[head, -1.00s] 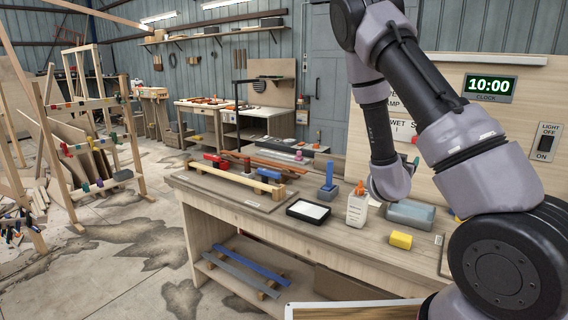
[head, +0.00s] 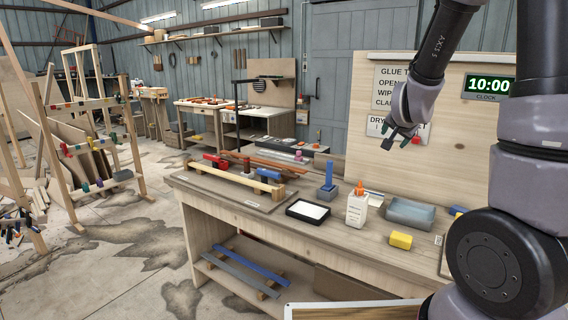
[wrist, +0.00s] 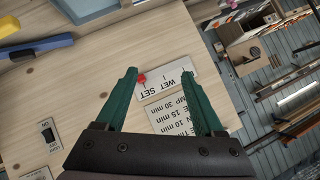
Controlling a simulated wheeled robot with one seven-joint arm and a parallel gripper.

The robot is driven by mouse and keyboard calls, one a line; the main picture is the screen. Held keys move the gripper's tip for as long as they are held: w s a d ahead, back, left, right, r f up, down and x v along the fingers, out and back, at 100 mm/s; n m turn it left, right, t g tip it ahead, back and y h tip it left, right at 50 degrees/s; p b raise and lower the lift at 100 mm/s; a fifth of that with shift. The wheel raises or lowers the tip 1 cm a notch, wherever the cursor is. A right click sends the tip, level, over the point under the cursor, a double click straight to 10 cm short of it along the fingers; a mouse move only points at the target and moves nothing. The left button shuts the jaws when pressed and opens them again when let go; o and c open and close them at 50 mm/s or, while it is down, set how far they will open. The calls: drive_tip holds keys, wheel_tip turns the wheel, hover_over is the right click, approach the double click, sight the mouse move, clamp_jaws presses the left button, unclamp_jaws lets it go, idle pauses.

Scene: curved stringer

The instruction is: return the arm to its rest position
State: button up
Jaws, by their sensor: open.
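My gripper (head: 402,138) hangs in the air in front of the upright board at the back of the workbench, clear of the bench top. In the wrist view its two green fingers (wrist: 163,76) stand apart with nothing held between them. My arm rises at the right of the head view and partly covers the board and the bench's right end.
The workbench (head: 240,207) carries a glue bottle (head: 357,208), a grey tray (head: 410,214), a yellow block (head: 401,240), a black-rimmed tray (head: 308,211), a blue stand (head: 327,190) and a clamped strip (head: 232,178). A clock (head: 488,86) hangs on the board. The air above the bench's left is free.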

drive_tip(key=s+a+r+n+g+y, duration=0.25)
drive_tip(key=s+a+r+y, duration=0.3)
drive_tip(key=s+r, duration=0.45)
drive_tip(key=s+a+r+n+g, duration=0.1)
drive_tip(key=s+a+r+n, duration=0.1)
drive_tip(key=s, duration=1.4)
drive_tip(key=shift+a+r+n, duration=0.2)
drive_tip(key=shift+r+n, duration=0.2)
drive_tip(key=shift+n, duration=0.25)
drive_tip(key=shift+h, duration=0.25)
idle(0.3)
